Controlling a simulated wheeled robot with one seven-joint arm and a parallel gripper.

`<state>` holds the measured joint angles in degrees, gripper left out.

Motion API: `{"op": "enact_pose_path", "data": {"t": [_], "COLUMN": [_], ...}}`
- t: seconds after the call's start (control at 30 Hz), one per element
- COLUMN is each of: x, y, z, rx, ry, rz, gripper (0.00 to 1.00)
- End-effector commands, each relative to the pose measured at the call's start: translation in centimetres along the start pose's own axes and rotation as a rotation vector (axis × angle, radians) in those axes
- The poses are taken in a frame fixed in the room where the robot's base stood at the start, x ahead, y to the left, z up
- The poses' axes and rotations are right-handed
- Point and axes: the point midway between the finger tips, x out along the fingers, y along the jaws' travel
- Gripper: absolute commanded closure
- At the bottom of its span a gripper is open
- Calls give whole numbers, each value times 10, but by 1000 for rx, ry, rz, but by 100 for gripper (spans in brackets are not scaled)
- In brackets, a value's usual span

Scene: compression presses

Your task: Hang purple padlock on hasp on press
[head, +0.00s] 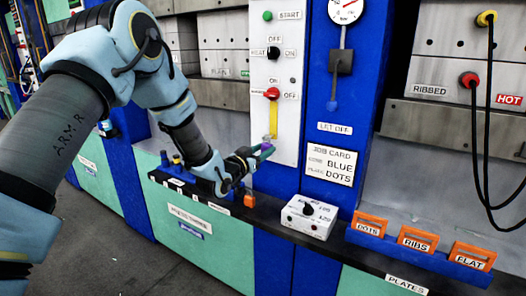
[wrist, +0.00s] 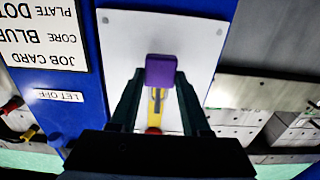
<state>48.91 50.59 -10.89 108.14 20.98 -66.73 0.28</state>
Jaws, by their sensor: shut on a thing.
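My gripper (head: 256,156) is shut on the purple padlock (head: 266,147), in front of the lower part of the white control panel (head: 279,60). In the wrist view the padlock (wrist: 160,71) sits between my two fingertips, and its shackle is hard to make out. A yellow strip (head: 273,121), seemingly the hasp, hangs on the panel below the red ON/OFF switch (head: 272,93). The padlock is at or just below the strip's lower end in the head view. The strip (wrist: 157,103) shows partly behind the padlock in the wrist view; I cannot tell whether they touch.
A white dial box (head: 309,216) stands on the dark ledge below. Orange plates (head: 418,239) stand in a blue rack at right. A job card (head: 331,164) is on the blue post. Black cables (head: 487,130) hang at far right.

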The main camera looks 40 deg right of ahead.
Motion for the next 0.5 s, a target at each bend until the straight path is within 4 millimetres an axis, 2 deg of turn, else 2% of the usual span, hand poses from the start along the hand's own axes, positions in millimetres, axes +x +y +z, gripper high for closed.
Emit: {"op": "enact_pose_path", "data": {"t": [0.2, 0.23, 0.5], "x": [0, 0, 0], "y": [0, 0, 0], "z": [0, 0, 0], "rx": [0, 0, 0], "ry": [1, 1, 0], "rz": [0, 0, 0], "gripper": [93, 50, 19]}}
